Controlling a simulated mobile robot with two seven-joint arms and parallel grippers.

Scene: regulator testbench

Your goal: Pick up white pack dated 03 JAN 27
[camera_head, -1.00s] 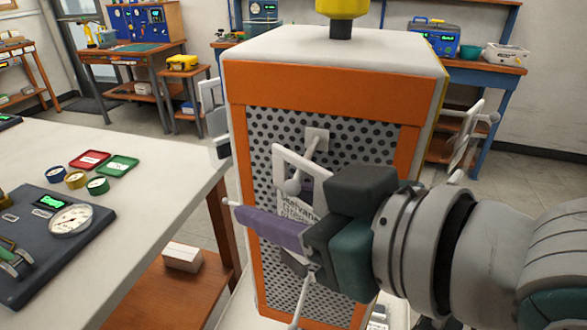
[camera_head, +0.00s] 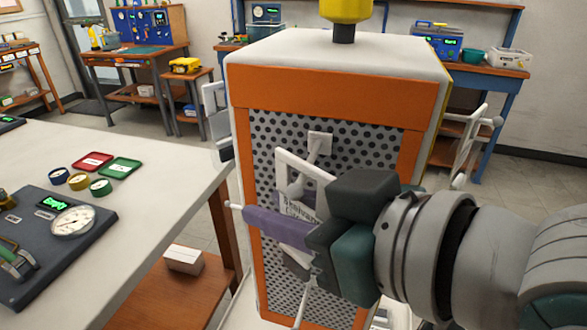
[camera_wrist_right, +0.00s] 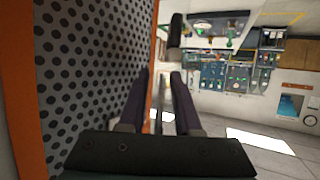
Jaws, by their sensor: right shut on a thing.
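A white pack (camera_head: 300,209) with dark print shows behind my right gripper in the head view. It sits at a white frame-like holder (camera_head: 287,168) on the perforated front of an orange and white stand. The print is too small to read a date. My right gripper (camera_head: 252,216) is shut on the pack, its purple near finger crossing in front of it and hiding its lower part. In the right wrist view, a thin pale edge shows between the two fingers (camera_wrist_right: 158,85), beside the perforated panel (camera_wrist_right: 90,70). My left gripper is not in view.
The orange and white stand (camera_head: 330,92) has more holders at its left (camera_head: 217,118) and right (camera_head: 470,140) sides. A white table (camera_head: 160,165) at left bears a gauge panel (camera_head: 45,250), rings and red and green trays. A white box (camera_head: 184,259) lies on its lower shelf.

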